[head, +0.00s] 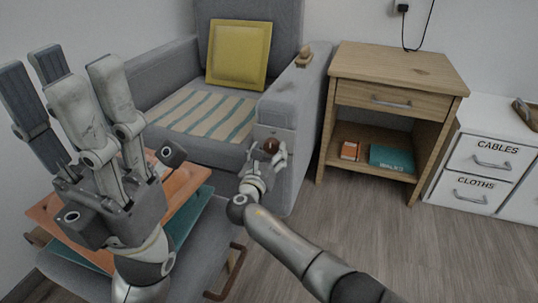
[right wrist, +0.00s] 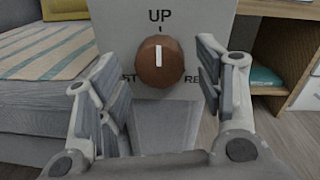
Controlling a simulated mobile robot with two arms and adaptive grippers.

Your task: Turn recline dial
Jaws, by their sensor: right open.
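The recline dial is a round brown knob (right wrist: 160,62) with a white line pointing straight up at the "UP" mark. It sits on a light panel (right wrist: 200,22) at the front of the chair's arm. In the head view the dial (head: 271,146) is small and partly behind my right gripper (head: 268,160). In the right wrist view my right gripper (right wrist: 160,85) is open, with its fingers to the left and right of the dial and a gap on both sides. My left gripper (head: 85,85) is raised at the left, fingers up and spread, empty.
The grey armchair (head: 285,110) holds a yellow cushion (head: 238,55) and a striped cloth (head: 205,113). An orange item (head: 185,200) lies in front of it, near my left gripper. A wooden side table (head: 400,65) and white drawers (head: 490,150) stand right. Floor is clear between.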

